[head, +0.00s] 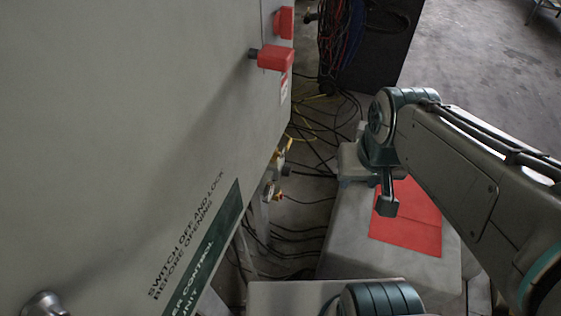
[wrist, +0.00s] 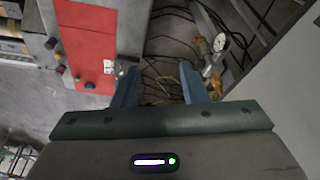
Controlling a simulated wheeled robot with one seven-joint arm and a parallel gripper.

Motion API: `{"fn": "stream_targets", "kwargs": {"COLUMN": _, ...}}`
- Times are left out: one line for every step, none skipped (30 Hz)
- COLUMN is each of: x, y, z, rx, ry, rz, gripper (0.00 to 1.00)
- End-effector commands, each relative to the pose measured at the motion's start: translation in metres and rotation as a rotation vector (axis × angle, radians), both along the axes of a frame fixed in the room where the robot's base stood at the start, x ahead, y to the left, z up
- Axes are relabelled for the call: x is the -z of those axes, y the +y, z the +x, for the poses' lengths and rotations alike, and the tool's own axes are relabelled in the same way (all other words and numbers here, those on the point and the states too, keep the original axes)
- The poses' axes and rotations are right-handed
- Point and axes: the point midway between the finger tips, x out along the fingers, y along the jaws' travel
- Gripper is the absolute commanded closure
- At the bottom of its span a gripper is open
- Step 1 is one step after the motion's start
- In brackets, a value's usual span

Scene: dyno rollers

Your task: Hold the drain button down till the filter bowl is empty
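In the wrist view my gripper (wrist: 158,72) has its two blue-grey fingers well apart, with nothing between them but cables and floor beyond. A small fitting with a white round gauge (wrist: 220,42) stands just right of the right finger, apart from it as far as I can see. An orange-yellow part (wrist: 216,84) shows below the gauge. In the head view small yellow fittings (head: 274,190) sit at the cabinet's lower edge, left of my arm. I cannot make out the filter bowl, its water level or the drain button. The gripper's fingers are not clear in the head view.
A large grey cabinet (head: 120,120) with a red switch handle (head: 275,58) fills the left of the head view. A pale box with a red panel (head: 410,225) lies below my arm. Loose cables (head: 310,150) cover the floor between them.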

Motion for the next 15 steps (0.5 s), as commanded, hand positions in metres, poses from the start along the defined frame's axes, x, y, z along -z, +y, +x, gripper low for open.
{"fn": "stream_targets", "kwargs": {"x": 0.0000, "y": 0.0000, "z": 0.0000, "rx": 0.000, "ry": 0.000, "rz": 0.000, "gripper": 0.61}}
{"fn": "stream_targets", "kwargs": {"x": 0.0000, "y": 0.0000, "z": 0.0000, "rx": 0.000, "ry": 0.000, "rz": 0.000, "gripper": 0.61}}
{"fn": "stream_targets", "kwargs": {"x": 0.0000, "y": 0.0000, "z": 0.0000, "rx": 0.000, "ry": 0.000, "rz": 0.000, "gripper": 0.61}}
{"fn": "stream_targets", "kwargs": {"x": 0.0000, "y": 0.0000, "z": 0.0000, "rx": 0.000, "ry": 0.000, "rz": 0.000, "gripper": 0.69}}
{"fn": "stream_targets", "kwargs": {"x": 0.0000, "y": 0.0000, "z": 0.0000, "rx": 0.000, "ry": 0.000, "rz": 0.000, "gripper": 0.78}}
{"fn": "stream_targets", "kwargs": {"x": 0.0000, "y": 0.0000, "z": 0.0000, "rx": 0.000, "ry": 0.000, "rz": 0.000, "gripper": 0.89}}
{"fn": "stream_targets", "kwargs": {"x": 0.0000, "y": 0.0000, "z": 0.0000, "rx": 0.000, "ry": 0.000, "rz": 0.000, "gripper": 0.97}}
{"fn": "stream_targets", "kwargs": {"x": 0.0000, "y": 0.0000, "z": 0.0000, "rx": 0.000, "ry": 0.000, "rz": 0.000, "gripper": 1.00}}
{"fn": "stream_targets", "kwargs": {"x": 0.0000, "y": 0.0000, "z": 0.0000, "rx": 0.000, "ry": 0.000, "rz": 0.000, "gripper": 1.00}}
{"fn": "stream_targets", "kwargs": {"x": 0.0000, "y": 0.0000, "z": 0.0000, "rx": 0.000, "ry": 0.000, "rz": 0.000, "gripper": 1.00}}
{"fn": "stream_targets", "kwargs": {"x": 0.0000, "y": 0.0000, "z": 0.0000, "rx": 0.000, "ry": 0.000, "rz": 0.000, "gripper": 1.00}}
{"fn": "stream_targets", "kwargs": {"x": 0.0000, "y": 0.0000, "z": 0.0000, "rx": 0.000, "ry": 0.000, "rz": 0.000, "gripper": 1.00}}
{"fn": "stream_targets", "kwargs": {"x": 0.0000, "y": 0.0000, "z": 0.0000, "rx": 0.000, "ry": 0.000, "rz": 0.000, "gripper": 1.00}}
{"fn": "stream_targets", "kwargs": {"x": 0.0000, "y": 0.0000, "z": 0.0000, "rx": 0.000, "ry": 0.000, "rz": 0.000, "gripper": 1.00}}
{"fn": "stream_targets", "kwargs": {"x": 0.0000, "y": 0.0000, "z": 0.0000, "rx": 0.000, "ry": 0.000, "rz": 0.000, "gripper": 1.00}}
